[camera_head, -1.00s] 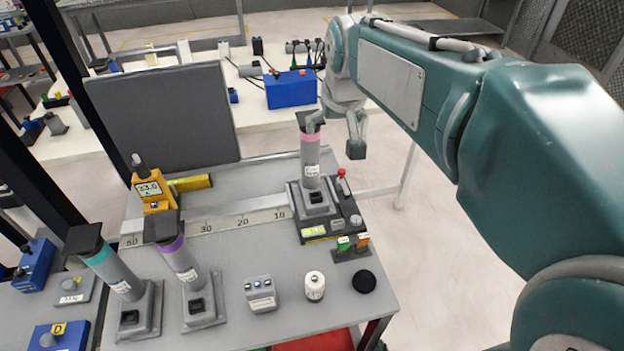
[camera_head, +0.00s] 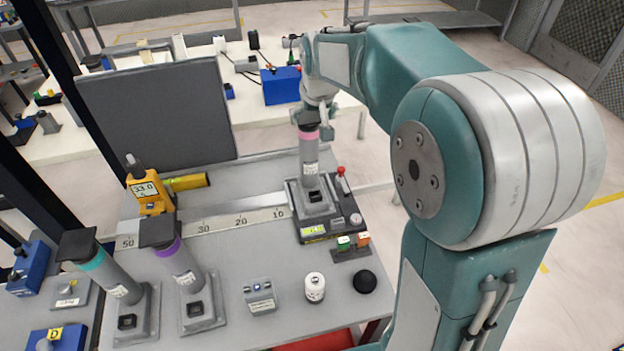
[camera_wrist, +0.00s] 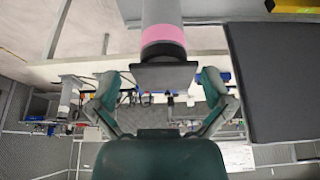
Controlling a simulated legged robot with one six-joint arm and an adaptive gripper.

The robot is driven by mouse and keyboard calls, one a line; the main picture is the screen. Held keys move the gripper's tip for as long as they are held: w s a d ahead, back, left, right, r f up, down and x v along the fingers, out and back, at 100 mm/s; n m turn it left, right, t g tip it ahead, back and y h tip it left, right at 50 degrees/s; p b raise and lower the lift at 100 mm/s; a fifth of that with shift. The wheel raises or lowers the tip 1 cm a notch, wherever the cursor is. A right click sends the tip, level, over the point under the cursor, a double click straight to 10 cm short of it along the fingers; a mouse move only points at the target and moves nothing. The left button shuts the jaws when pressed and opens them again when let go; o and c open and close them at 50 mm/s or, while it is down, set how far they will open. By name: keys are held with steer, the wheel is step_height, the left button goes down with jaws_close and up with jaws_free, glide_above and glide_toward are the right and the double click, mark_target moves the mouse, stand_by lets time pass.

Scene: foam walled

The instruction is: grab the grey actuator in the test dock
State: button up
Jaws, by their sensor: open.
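The grey actuator (camera_head: 309,158) with a pink band and dark square cap stands upright in the test dock (camera_head: 318,228), at the right of the bench. In the wrist view the actuator (camera_wrist: 161,14) hangs from the top of the picture, which looks inverted. Its pink band and cap lie centred between my two spread fingers. My gripper (camera_wrist: 160,80) is open, with a finger on each side of the cap and nothing held. In the head view my gripper (camera_head: 318,103) is at the actuator's top, partly hidden; contact cannot be told.
Two similar actuators, one teal-banded (camera_head: 106,276) and one purple-banded (camera_head: 178,262), stand at the left. A dark panel (camera_head: 158,112) rises behind the bench. A yellow meter (camera_head: 149,193), a white bottle (camera_head: 314,287) and a black puck (camera_head: 365,281) sit nearby.

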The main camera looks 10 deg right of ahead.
steer(key=f, duration=0.1)
steer(key=w+f, duration=0.1)
steer(key=shift+w+a+f, duration=0.1)
steer(key=shift+a+f, duration=0.25)
steer(key=shift+a, duration=0.05)
steer(key=shift+w+f, duration=0.15)
steer(key=shift+f, duration=0.2)
steer(key=shift+d, duration=0.2)
steer(key=shift+d, duration=0.1)
steer(key=c, duration=1)
steer(key=shift+c, duration=0.5)
steer(key=shift+r, duration=0.1)
